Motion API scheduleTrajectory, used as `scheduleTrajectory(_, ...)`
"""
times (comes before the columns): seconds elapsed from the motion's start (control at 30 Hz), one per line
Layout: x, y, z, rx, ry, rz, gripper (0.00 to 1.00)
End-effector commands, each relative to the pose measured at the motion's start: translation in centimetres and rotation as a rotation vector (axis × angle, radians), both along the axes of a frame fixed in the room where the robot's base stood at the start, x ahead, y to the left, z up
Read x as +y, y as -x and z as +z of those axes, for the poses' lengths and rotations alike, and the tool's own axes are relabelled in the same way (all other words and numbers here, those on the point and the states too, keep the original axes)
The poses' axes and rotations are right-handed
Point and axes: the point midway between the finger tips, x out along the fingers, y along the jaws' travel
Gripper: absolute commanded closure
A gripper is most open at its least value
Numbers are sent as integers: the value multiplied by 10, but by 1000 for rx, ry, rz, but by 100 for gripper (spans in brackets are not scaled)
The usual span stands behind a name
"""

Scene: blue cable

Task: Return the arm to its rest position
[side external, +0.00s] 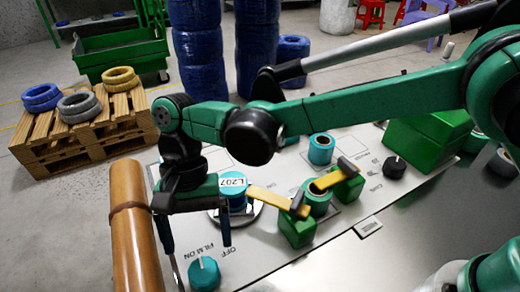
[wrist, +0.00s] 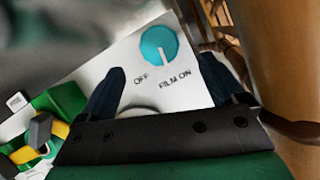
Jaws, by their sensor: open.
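My gripper (side external: 197,238) hangs over the front left of the grey control panel (side external: 270,255), its dark blue fingers spread with nothing visible between them. The fingers also show spread apart in the wrist view (wrist: 160,72). The teal film knob (side external: 204,273) is just in front of the fingers; it also shows in the wrist view (wrist: 159,45), beyond the fingertips, by the OFF and FILM ON labels. A blue spool labelled L207 (side external: 232,184) sits on a silver disc (side external: 252,213), behind and right of the fingers, partly hidden by my gripper.
A brown roller (side external: 135,245) stands close left of my gripper. Yellow-handled arms (side external: 270,198) and green blocks (side external: 298,228) are to the right. A pallet (side external: 90,125) bears blue, grey and yellow coils. Tall blue stacks (side external: 197,60) and a green cart (side external: 120,50) are behind.

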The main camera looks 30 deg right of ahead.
Motion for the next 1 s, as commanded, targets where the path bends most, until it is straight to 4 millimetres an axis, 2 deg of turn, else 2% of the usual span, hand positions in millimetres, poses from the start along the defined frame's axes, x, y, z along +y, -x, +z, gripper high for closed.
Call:
scheduleTrajectory(0.37,-1,-2,5,-2,-1,-1,11)
scheduleTrajectory(0.53,-17,-11,17,-52,-31,-5,11)
scheduleTrajectory(0.67,-55,-27,41,-177,-85,-1,11)
scheduleTrajectory(0.8,-109,-37,65,-361,-121,25,11)
scheduleTrajectory(1.0,-187,-31,84,-624,-93,90,11)
